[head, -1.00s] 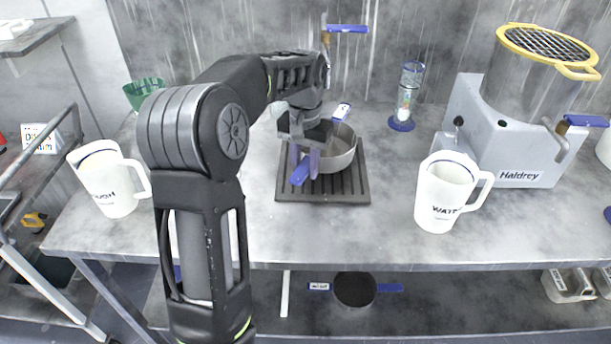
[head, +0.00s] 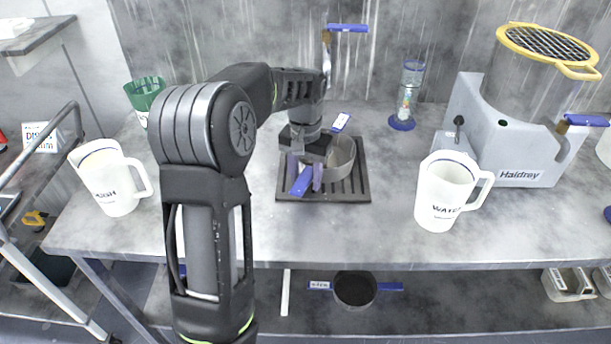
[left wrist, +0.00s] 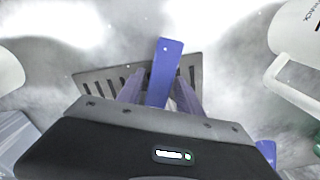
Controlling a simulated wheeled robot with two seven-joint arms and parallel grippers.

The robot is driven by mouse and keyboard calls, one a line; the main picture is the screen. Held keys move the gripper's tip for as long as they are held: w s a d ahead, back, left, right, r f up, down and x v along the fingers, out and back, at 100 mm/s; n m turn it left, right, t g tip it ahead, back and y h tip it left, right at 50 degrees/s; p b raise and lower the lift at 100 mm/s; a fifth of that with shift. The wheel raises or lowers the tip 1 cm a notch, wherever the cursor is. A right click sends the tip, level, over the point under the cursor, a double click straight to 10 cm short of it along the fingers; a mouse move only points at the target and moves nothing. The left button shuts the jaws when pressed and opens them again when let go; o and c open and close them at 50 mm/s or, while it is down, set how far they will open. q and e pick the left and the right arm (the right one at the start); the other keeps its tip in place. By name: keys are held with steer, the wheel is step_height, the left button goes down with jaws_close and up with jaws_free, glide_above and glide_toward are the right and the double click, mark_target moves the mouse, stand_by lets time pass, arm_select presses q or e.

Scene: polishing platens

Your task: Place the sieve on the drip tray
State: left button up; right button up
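The sieve (head: 342,158) is a round grey pan with blue handles on opposite sides. It sits over the dark slotted drip tray (head: 360,194) on the table and looks about level. I cannot tell whether its whole underside touches the tray. My left gripper (head: 305,177) has its purple fingers on both sides of the sieve's near blue handle and looks shut on it. In the left wrist view this handle (left wrist: 164,72) lies between the fingers (left wrist: 160,90), above the drip tray (left wrist: 98,82). The gripper hides part of the sieve's bowl. My right gripper is not in view.
A white jug (head: 110,180) stands at the left and another (head: 440,195) at the right of the tray. A blue-based glass cylinder (head: 405,100) stands behind. A grey machine (head: 520,150) fills the back right. A dark pan (head: 355,288) is on the lower shelf.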

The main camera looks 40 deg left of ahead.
arm_select(q)
steer(key=shift+o, duration=0.5)
steer(key=shift+r, duration=0.15)
steer(key=shift+r, duration=0.35)
step_height(320, 180, up, 11)
steer(key=p, duration=0.1)
stand_by(0.6)
